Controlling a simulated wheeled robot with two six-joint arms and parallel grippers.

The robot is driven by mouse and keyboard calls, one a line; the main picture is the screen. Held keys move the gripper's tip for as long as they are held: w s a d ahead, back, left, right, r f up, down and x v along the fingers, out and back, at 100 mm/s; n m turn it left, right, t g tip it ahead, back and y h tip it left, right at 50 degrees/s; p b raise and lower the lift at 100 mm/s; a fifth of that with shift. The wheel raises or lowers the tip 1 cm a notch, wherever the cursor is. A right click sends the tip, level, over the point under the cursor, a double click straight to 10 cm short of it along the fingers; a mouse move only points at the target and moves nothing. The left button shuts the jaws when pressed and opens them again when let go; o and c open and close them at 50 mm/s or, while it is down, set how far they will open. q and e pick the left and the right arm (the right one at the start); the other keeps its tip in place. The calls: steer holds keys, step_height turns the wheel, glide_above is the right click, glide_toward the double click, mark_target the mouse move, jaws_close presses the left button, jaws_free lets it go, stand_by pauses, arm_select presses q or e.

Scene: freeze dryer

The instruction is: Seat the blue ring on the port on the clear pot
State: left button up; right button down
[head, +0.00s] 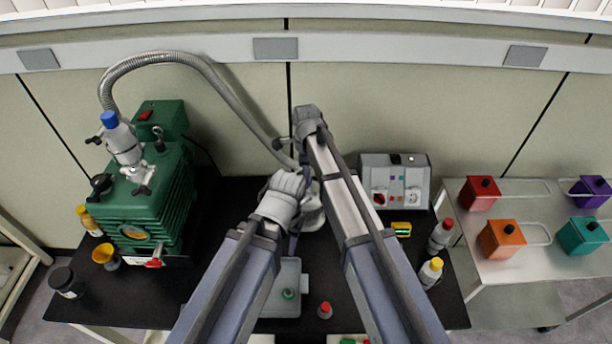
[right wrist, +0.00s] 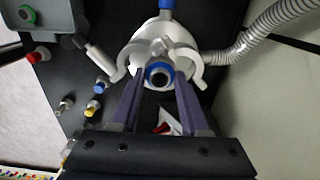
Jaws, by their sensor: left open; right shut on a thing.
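The blue ring (right wrist: 159,86) with a dark centre is between the two purple fingers of my right gripper (right wrist: 160,76), which is shut on it. The pale pot (right wrist: 186,38) with curved side ports lies just behind the ring in the right wrist view; I cannot tell whether the ring touches a port. In the head view the pot (head: 313,218) shows only partly between my arms. My left gripper (head: 293,242) is open, low beside the pot's left side, mostly hidden by its own wrist. My right gripper's fingertips are hidden in the head view.
A ribbed hose (head: 232,97) runs from the green pump (head: 150,205) towards the pot. A grey control box (head: 396,178) stands on the right. A tray (head: 262,305) and small bottles (head: 431,271) stand on the black table. Coloured boxes (head: 502,238) sit on a side cart.

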steer(key=shift+f, duration=0.3)
stand_by(0.4)
steer(key=shift+c, duration=1.6)
jaws_free()
steer(key=shift+r, duration=0.2)
steer(key=shift+r+p, duration=2.8)
steer(key=shift+r, duration=0.05)
